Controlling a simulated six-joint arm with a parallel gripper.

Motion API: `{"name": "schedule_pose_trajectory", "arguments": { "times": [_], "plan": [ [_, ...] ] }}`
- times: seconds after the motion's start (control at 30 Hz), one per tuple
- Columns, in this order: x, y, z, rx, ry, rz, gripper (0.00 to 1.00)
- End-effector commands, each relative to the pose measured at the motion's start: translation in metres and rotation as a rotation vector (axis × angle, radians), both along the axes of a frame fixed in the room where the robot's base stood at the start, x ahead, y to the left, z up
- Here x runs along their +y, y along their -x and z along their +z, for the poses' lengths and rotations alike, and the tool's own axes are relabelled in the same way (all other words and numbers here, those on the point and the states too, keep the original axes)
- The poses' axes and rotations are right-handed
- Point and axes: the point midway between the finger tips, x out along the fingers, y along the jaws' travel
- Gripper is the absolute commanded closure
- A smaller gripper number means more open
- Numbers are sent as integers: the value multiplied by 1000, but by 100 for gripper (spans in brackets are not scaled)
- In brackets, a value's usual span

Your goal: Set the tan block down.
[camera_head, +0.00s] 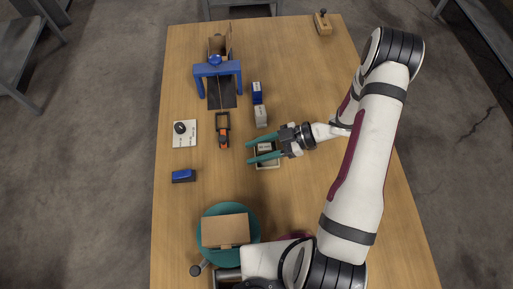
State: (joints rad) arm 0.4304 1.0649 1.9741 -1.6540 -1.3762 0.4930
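My gripper (248,152) reaches left from the arm over the middle of the table, its two teal fingers spread apart. Nothing is clearly held between the fingertips. Under the fingers is a small tan open tray (268,166) with pale pieces in it, partly hidden by the gripper. A tan, box-shaped block (225,231) rests on a round teal disc (209,212) at the front left, apart from my gripper. I cannot tell whether this or a pale piece in the tray is the task's tan block.
A blue arch (218,69) stands over a dark strip, with an open brown box (219,45) behind. Blue and grey blocks (259,101), an orange-black tool (223,133), a white plate (185,134) and a blue block (184,175) lie nearby. The table's back right is mostly clear.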

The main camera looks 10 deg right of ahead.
Motion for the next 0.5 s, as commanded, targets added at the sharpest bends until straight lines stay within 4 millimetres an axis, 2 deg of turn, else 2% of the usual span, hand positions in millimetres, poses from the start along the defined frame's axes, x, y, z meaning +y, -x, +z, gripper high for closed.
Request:
{"name": "schedule_pose_trajectory", "arguments": {
  "times": [0.03,0.1,0.4,0.5],
  "plan": [
    [0,0,0,0,0,0,41],
    [0,0,0,0,0,0,33],
    [-1,-1,5,-2,1,0,33],
    [-20,-1,13,-3,1,-4,33]
  ]
}}
